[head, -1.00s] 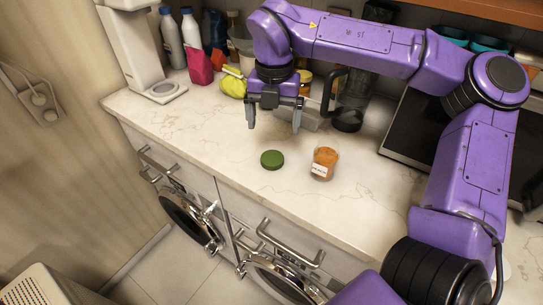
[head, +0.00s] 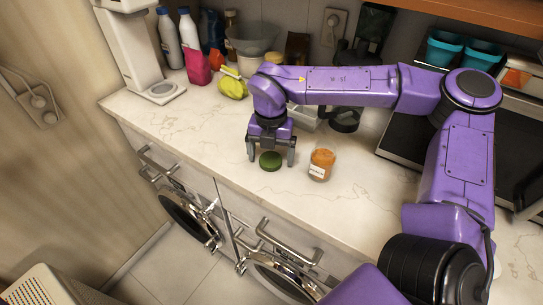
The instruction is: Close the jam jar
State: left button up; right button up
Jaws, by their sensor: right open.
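The jam jar (head: 321,164) stands upright and uncovered on the pale marble counter, with orange contents and a white label. A round green lid (head: 270,162) lies flat on the counter to the left of the jar. My right gripper (head: 271,158) points down at the lid, its open fingers to the left and right of it. I cannot tell whether the fingers touch the lid. The jar is just right of the right-hand finger, apart from it. My left gripper is not in view.
A white appliance (head: 135,50), bottles (head: 171,38) and a yellow-green item (head: 233,86) stand at the back left. A dark appliance (head: 405,140) is at the right. The counter's front edge is close to the lid; the left counter is clear.

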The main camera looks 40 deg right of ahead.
aim_at(270, 159)
jog(key=shift+f, duration=0.25)
jog(key=c, duration=1.1)
jog(key=shift+r, duration=0.15)
notch_tip(270, 159, up, 10)
jog(key=shift+f+b, duration=0.1)
jog(key=shift+b, duration=0.7)
